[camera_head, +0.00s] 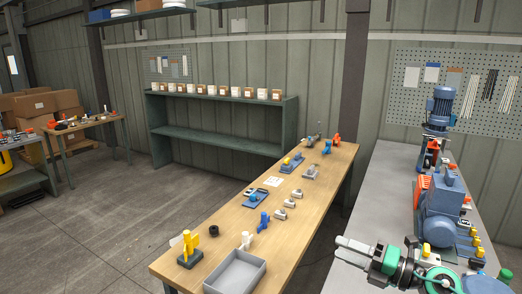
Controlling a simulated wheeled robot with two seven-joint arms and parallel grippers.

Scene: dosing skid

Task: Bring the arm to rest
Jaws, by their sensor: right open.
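My right gripper (346,249) is at the lower right, its pale grey fingers pointing left. It is open, with nothing seen between its fingers. It hangs over the gap and near edge between the wooden table (218,228) and the grey bench (379,190). It looks apart from the things on both. My right arm comes in from the bottom right corner. My left gripper is not in view.
A grey tray (211,285), a yellow-topped fitting (190,246) and small blue and grey parts line the wooden table. A blue pump (440,213) and an upright blue motor (440,106) stand on the grey bench. Floor at left is open.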

